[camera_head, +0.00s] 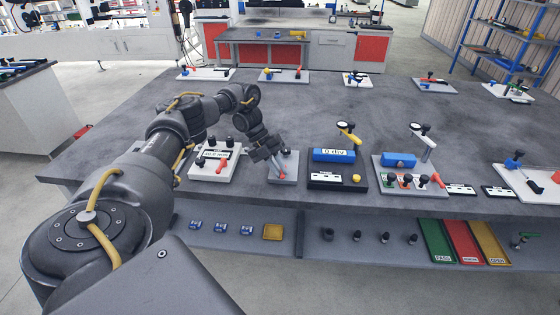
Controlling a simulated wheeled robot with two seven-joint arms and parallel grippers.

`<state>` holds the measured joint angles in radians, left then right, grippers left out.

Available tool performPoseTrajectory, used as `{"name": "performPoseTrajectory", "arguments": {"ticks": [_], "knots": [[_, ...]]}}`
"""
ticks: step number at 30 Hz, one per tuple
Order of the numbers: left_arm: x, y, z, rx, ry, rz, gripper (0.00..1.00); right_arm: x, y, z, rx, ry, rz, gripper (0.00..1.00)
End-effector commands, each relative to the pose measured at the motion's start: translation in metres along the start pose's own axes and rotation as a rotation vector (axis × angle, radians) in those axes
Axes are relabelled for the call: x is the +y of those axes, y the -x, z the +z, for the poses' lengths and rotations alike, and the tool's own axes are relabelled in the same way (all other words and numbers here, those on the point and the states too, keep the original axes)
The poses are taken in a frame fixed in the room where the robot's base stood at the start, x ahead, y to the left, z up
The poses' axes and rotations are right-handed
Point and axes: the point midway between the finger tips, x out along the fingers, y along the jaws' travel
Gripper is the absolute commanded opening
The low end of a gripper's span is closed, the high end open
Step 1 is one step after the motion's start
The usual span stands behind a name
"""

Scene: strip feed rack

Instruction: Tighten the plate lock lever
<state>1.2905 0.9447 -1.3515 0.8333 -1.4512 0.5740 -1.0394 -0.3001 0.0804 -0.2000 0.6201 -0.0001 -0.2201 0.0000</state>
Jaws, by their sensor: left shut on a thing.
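A small grey plate fixture (290,168) sits near the front edge of the dark table. A short red lever (276,177) shows at its front left; I take it for the plate lock lever. My left gripper (275,162) reaches down over the fixture and is shut, with its fingertips right at the lever. The dark fingers hide part of the fixture and the upper part of the lever, so the lever's exact angle cannot be told. My right gripper is not in view.
A white box with a display (214,160) stands close on the left. A blue block with a dial stand (334,155) and a black base (337,181) stand close on the right. A lower shelf (330,245) holds small parts and coloured trays. The table's middle (330,105) is clear.

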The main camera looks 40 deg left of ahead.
Motion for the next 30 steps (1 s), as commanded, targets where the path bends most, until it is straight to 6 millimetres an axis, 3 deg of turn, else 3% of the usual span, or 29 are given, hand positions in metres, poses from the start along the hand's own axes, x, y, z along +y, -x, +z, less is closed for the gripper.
{"name": "performPoseTrajectory", "arguments": {"ticks": [21,22,24,27,30], "knots": [[0.0012,0.0016,0.0008,0.024,-0.035,0.014,0.00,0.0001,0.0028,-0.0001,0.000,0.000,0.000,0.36],[0.0012,0.0016,0.0007,0.024,-0.035,0.014,0.17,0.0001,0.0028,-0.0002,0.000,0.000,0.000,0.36],[0.0012,0.0015,0.0007,0.024,-0.035,0.014,0.26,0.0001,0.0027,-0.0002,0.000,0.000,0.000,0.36],[0.0013,0.0013,0.0006,0.024,-0.035,0.014,0.36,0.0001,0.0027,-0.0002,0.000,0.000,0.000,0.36],[0.0013,0.0011,0.0005,0.025,-0.035,0.014,0.36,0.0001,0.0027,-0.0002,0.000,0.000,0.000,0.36]]}}
